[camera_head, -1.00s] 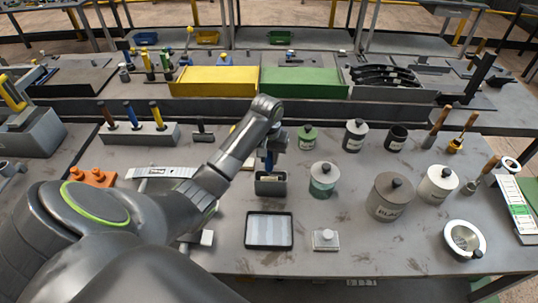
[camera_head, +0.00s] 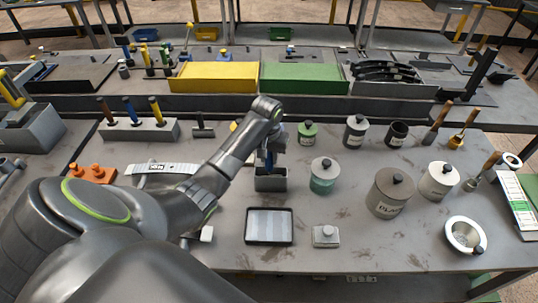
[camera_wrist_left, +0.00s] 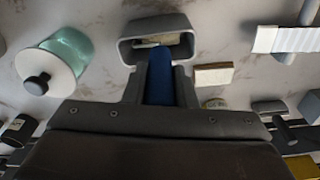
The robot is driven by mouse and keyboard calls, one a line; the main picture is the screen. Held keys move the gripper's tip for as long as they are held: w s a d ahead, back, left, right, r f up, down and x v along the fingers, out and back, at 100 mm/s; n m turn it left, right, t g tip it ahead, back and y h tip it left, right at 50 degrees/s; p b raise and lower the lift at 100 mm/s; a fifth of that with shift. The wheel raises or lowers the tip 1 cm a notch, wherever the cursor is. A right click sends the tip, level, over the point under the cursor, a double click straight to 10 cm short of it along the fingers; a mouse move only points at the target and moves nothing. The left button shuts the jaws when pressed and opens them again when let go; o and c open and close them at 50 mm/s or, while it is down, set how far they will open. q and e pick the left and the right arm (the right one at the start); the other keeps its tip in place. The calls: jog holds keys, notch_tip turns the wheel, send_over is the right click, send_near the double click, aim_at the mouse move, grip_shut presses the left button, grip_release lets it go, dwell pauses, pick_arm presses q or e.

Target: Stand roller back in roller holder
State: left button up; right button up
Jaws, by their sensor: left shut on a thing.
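My left gripper (camera_head: 273,148) is shut on the blue handle of the roller (camera_head: 268,160), above the middle of the bench. The handle also shows between the fingers in the left wrist view (camera_wrist_left: 160,78). The roller holder (camera_head: 271,182) is a small grey open-topped box directly below the gripper. In the left wrist view, the holder's rim (camera_wrist_left: 124,48) surrounds a pale part at the handle's end, which appears to be inside the opening. The roller's lower part is largely hidden by the holder walls. My right gripper is not in view.
A teal jar with a white lid (camera_head: 325,177) stands close right of the holder. A shallow tray (camera_head: 248,240) and a small white-grey block (camera_head: 326,236) lie in front. Several lidded pots stand to the right. A block with three handled tools (camera_head: 141,131) is at the left.

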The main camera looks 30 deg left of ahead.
pick_arm(q)
jog(key=shift+f+b, duration=0.35)
jog(key=shift+f, duration=0.6)
jog(key=o, duration=1.5)
jog(key=shift+o, duration=0.2)
jog(key=shift+r, duration=0.1)
notch_tip(320, 180, up, 2)
jog(key=p, duration=0.3)
jog(key=shift+r, duration=2.4)
